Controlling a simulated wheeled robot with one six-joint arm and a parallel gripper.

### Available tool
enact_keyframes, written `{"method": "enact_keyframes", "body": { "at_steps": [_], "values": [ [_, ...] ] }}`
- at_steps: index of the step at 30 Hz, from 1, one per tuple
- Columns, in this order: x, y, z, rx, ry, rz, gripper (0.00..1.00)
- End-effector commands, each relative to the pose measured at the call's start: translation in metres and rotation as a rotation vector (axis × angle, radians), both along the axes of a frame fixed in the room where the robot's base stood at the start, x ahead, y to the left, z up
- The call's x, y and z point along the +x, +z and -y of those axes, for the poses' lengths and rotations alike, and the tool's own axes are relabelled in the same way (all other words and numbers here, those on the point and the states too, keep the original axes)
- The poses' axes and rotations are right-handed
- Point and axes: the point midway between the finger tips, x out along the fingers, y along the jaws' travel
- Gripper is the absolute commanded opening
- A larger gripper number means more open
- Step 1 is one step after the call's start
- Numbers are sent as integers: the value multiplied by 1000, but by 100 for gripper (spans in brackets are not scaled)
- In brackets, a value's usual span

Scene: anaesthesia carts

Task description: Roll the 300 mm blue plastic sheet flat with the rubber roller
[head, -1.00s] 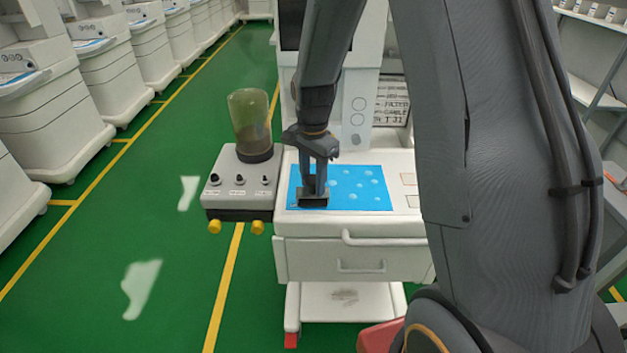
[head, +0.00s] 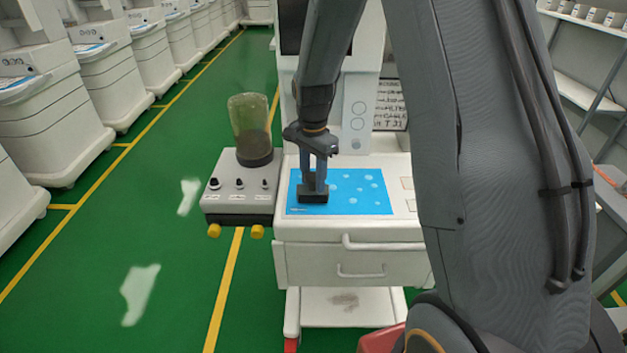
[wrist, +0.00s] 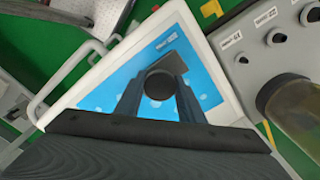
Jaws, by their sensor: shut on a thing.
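The blue plastic sheet (head: 355,205) lies on the white cart top, with several pale round bubbles showing on its middle and right parts. It also shows in the wrist view (wrist: 205,72). My gripper (head: 313,184) points down over the left part of the sheet. It is shut on the dark rubber roller (head: 313,196), which appears to rest on the sheet; exact contact is hard to tell. In the wrist view the roller (wrist: 160,84) shows end-on between the two fingers, and a pale label on the sheet lies just beyond it.
A grey control box (head: 240,195) with knobs and a cloudy canister (head: 250,130) stands left of the sheet. The cart's upright panel (head: 357,115) rises behind. Drawer handles (head: 383,243) stick out in front. Green floor is open to the left.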

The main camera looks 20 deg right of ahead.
Motion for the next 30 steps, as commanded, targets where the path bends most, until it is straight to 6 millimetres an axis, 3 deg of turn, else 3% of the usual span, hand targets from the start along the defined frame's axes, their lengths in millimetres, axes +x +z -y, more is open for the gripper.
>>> {"method": "enact_keyframes", "body": {
  "at_steps": [30],
  "values": [
    [35, -1, 12, 0, -1, 1, 17]
  ]
}}
